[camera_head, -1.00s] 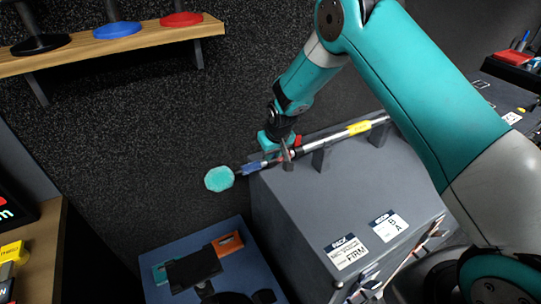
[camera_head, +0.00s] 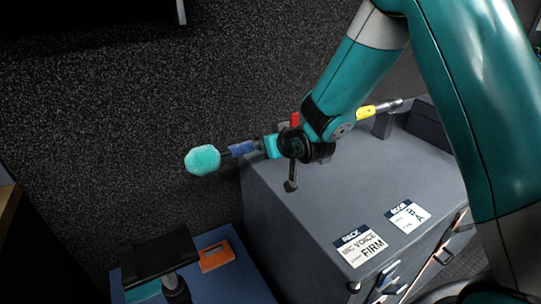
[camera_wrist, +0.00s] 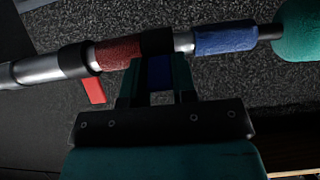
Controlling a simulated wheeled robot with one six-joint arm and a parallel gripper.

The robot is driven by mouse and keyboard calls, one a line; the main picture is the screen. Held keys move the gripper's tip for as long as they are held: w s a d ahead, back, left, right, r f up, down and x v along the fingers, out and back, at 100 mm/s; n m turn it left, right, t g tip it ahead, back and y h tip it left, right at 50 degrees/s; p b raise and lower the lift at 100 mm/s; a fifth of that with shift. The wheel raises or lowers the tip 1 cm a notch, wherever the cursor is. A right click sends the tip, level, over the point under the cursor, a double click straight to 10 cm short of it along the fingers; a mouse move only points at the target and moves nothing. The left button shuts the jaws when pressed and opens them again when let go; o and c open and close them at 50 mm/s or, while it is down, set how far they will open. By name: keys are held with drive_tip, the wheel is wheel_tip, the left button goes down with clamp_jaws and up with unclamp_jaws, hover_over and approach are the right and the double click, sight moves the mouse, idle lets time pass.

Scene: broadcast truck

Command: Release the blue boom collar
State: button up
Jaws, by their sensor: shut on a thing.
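The boom pole (camera_wrist: 36,69) crosses the top of the wrist view, with a red grip band (camera_wrist: 120,52), a blue grip band (camera_wrist: 226,38) and a teal foam microphone (camera_wrist: 297,35) at its right end. A black collar (camera_wrist: 157,42) sits between the bands; a dark blue lever (camera_wrist: 160,72) extends from it. My gripper (camera_wrist: 158,80) is shut on this lever, one teal finger on each side. A red lever (camera_wrist: 94,91) hangs from another collar. In the head view my gripper (camera_head: 272,147) and wrist hide part of the pole beside the blue band (camera_head: 241,148).
The pole lies over a grey cabinet (camera_head: 310,205) with labels on its front edge. Lower left, a blue surface (camera_head: 235,280) carries an orange item (camera_head: 215,256) and a black stand (camera_head: 160,257). A dark textured wall (camera_head: 110,120) stands behind.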

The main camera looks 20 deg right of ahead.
drive_tip(key=shift+s+f+t+b, duration=0.1)
drive_tip(key=shift+f+t+b, duration=0.1)
drive_tip(key=shift+t+b, duration=0.3)
drive_tip(key=o, duration=0.9)
drive_tip(key=b+v, duration=1)
drive_tip(key=v, duration=0.7)
drive_tip(key=shift+d+r, duration=0.15)
drive_tip(key=shift+r, duration=0.15)
